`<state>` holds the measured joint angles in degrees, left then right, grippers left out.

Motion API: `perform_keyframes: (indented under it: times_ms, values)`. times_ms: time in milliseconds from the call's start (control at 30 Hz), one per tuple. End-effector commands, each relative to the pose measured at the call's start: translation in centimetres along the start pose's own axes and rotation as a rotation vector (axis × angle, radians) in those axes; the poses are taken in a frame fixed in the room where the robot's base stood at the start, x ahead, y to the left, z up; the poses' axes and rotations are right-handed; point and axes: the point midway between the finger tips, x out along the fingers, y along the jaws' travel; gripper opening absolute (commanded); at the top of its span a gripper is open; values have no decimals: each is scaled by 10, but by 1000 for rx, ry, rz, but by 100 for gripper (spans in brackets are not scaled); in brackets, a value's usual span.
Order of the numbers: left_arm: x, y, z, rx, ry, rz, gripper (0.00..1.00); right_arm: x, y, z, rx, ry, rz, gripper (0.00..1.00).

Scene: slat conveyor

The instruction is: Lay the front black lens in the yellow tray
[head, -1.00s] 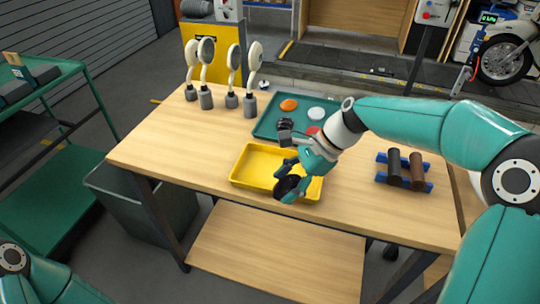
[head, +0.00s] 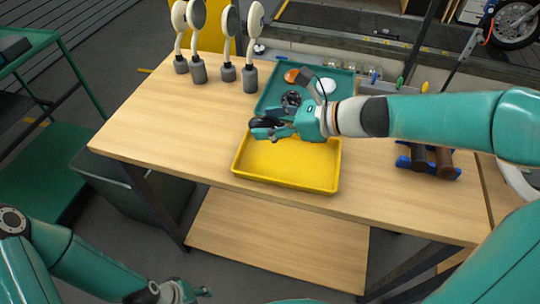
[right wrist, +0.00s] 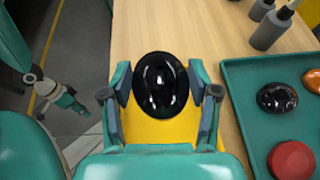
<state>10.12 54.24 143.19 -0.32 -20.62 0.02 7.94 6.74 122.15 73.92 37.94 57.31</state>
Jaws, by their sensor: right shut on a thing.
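My right gripper (head: 261,128) is shut on a glossy black oval lens (right wrist: 161,87), one finger on each side of it. In the head view the lens (head: 263,121) is dark and partly covered by the fingers, over the back-left part of the yellow tray (head: 285,181). The visible tray floor is empty. Another black lens (right wrist: 278,97) lies in the teal tray (right wrist: 240,128) in the right wrist view. My left gripper (head: 197,293) is low at the bottom of the head view, away from the table; its jaws are too small to read.
The teal tray also holds an orange lens (head: 291,76), a white lens (head: 325,85) and a red lens (right wrist: 292,160). Several round-headed stands (head: 197,70) stand at the back left. Dark cylinders on a blue rack (head: 428,172) are at right. The table's left side is clear.

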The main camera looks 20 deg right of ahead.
Motion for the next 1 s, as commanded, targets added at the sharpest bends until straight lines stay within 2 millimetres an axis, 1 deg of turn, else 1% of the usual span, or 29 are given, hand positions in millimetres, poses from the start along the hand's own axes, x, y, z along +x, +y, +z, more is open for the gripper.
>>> perform_keyframes:
  times_ms: [33,100,200,433,600,700,933,967,1000]
  values:
    - [8,-3,0,0,0,0,40,8,0,-17,5,3,2,30]
    - [12,-4,0,0,0,0,40,14,1,-30,4,3,3,30]
    - [16,-6,0,0,0,0,40,20,0,-42,1,1,3,30]
    - [19,-7,0,0,0,0,40,27,1,-56,-1,0,4,30]
    - [27,-10,0,0,0,0,40,37,1,-80,2,1,4,30]
    - [29,-10,0,0,1,0,40,42,1,-87,-1,1,5,30]
    - [28,-10,0,0,1,0,40,42,2,-88,-3,2,5,30]
    - [28,-10,0,0,1,0,40,42,2,-89,-3,2,5,64]
    - [28,-10,0,0,1,0,40,42,2,-89,-3,2,5,70]
